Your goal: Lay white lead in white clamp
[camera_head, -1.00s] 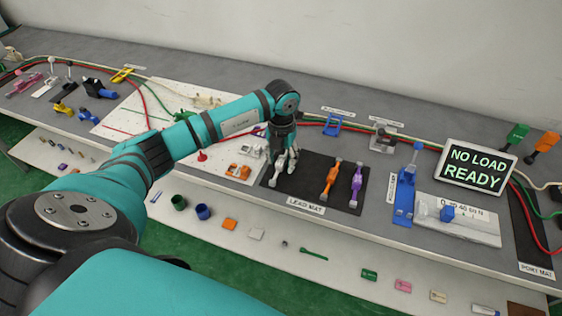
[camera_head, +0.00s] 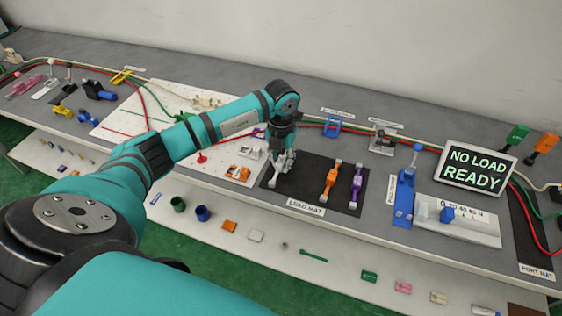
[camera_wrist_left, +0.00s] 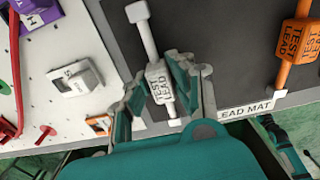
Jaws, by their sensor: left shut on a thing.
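The white lead (camera_wrist_left: 157,82) is a white bar with a block marked TEST LEAD. It is at or just above the dark lead mat (camera_head: 309,179); I cannot tell if it touches. My left gripper (camera_wrist_left: 160,88) has its fingers on both sides of the block and is shut on it. In the head view the left gripper (camera_head: 282,163) points down at the mat's left part and partly hides the lead. The white clamp (camera_wrist_left: 75,80) sits on the white board left of the mat, apart from the lead; it also shows in the head view (camera_head: 248,153). My right gripper is not in view.
An orange lead (camera_head: 330,180) and a purple lead (camera_head: 355,183) lie on the mat's right part. An orange clamp (camera_head: 240,173) sits in front of the white clamp. A red peg (camera_head: 202,157) stands on the board. A blue fixture (camera_head: 405,193) stands right of the mat.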

